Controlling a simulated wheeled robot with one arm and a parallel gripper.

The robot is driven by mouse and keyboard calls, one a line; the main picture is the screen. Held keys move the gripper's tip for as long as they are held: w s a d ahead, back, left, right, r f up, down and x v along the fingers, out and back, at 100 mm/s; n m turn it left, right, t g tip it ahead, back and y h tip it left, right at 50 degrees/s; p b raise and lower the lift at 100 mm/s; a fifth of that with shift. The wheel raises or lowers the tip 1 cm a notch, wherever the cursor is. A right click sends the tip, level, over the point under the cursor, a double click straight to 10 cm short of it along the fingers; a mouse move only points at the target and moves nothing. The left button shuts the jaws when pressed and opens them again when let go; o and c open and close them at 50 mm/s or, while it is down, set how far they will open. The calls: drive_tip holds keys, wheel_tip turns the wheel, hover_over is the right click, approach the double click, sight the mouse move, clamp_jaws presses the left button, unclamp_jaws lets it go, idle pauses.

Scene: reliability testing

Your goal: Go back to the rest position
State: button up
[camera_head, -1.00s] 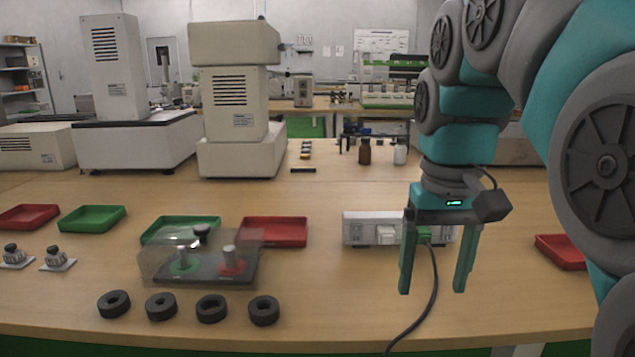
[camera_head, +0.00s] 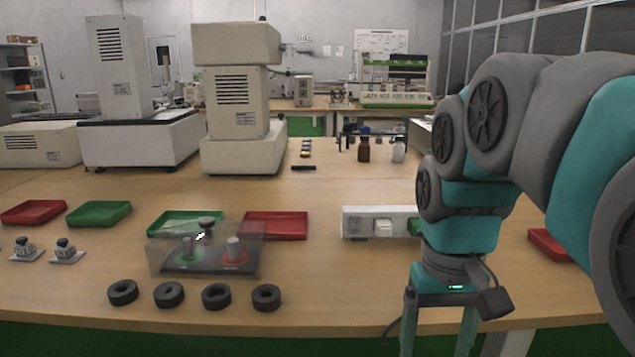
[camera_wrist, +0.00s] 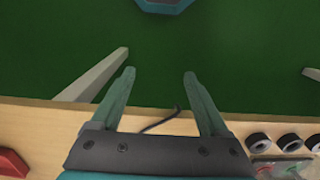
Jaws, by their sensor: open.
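My gripper (camera_head: 437,332) is at the lower right of the head view, over the table's front edge. Its two teal fingers are apart, with nothing between them, and their tips run to the bottom of the picture. In the wrist view my gripper (camera_wrist: 158,76) points down past the table edge (camera_wrist: 50,112) over the green floor (camera_wrist: 160,50).
A clear-covered fixture (camera_head: 205,250) stands at centre left, with several black rings (camera_head: 216,296) in front. Red trays (camera_head: 278,225) and green trays (camera_head: 98,213) lie behind and beside it. White machines (camera_head: 240,105) stand farther back. A red tray (camera_head: 548,246) is partly behind my arm.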

drive_tip(key=s+f+g, duration=0.1)
drive_tip(key=s+f, duration=1.2)
drive_tip(key=f, duration=0.3)
drive_tip(key=shift+f, duration=0.15)
idle(0.8)
